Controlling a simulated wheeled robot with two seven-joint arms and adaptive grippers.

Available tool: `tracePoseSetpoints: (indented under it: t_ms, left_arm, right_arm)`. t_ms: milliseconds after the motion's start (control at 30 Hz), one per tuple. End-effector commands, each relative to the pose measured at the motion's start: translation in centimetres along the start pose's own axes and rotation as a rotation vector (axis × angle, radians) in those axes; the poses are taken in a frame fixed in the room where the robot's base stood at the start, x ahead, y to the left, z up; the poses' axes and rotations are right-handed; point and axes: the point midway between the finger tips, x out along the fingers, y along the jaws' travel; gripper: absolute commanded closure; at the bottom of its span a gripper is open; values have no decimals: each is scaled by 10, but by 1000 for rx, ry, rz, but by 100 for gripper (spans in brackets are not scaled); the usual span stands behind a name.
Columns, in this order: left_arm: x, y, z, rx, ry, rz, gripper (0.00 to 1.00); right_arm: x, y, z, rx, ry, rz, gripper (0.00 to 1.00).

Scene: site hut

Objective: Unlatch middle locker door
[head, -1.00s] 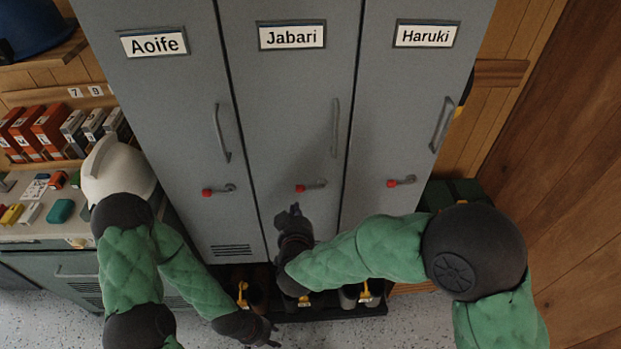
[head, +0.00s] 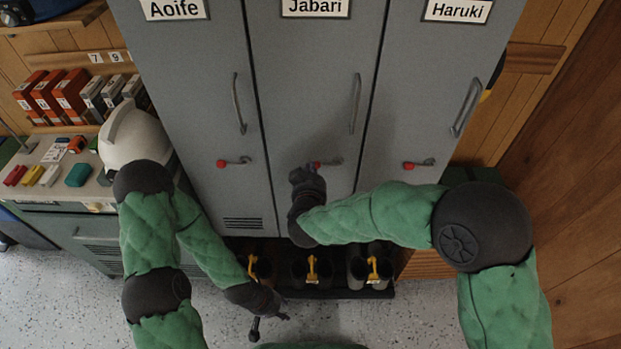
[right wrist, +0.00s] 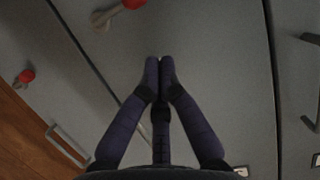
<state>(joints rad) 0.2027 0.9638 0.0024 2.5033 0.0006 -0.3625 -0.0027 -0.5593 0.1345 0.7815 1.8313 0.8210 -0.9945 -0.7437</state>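The middle locker door (head: 308,95), labelled Jabari, is closed. Its latch (head: 335,161) is a small lever with a red knob (head: 316,164) at its left end, lying about level. My right gripper (head: 304,172) is just left of and below the knob, and partly overlaps it in the head view. In the right wrist view the right fingertips (right wrist: 160,62) are together with nothing between them; the red knob (right wrist: 133,3) shows above them, apart, cut by the top edge. My left gripper (head: 270,326) is low before the lockers, fingers apart and empty.
The Aoife door (head: 190,90) and Haruki door (head: 435,90) stand closed on either side, with similar red-knobbed latches. Boots (head: 312,270) stand on a dark rack below. A worktop at left holds a white helmet (head: 135,135) and boxes.

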Motion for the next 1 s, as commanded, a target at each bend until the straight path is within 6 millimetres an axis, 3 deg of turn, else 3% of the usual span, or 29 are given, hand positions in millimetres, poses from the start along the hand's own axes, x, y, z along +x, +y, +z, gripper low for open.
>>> tracePoseSetpoints:
  t_ms: [200, 400, 1000]
  left_arm:
    - [13, -5, 0, 0, 0, 0, 60]
    - [25, -9, -1, 0, 0, 0, 60]
    - [28, -10, -1, 0, 0, 0, 60]
  right_arm:
    - [43, 0, 2, 1, 1, 2, 100]
    - [63, 0, 20, -1, -1, 0, 100]
    - [72, 0, 28, -1, 1, 0, 100]
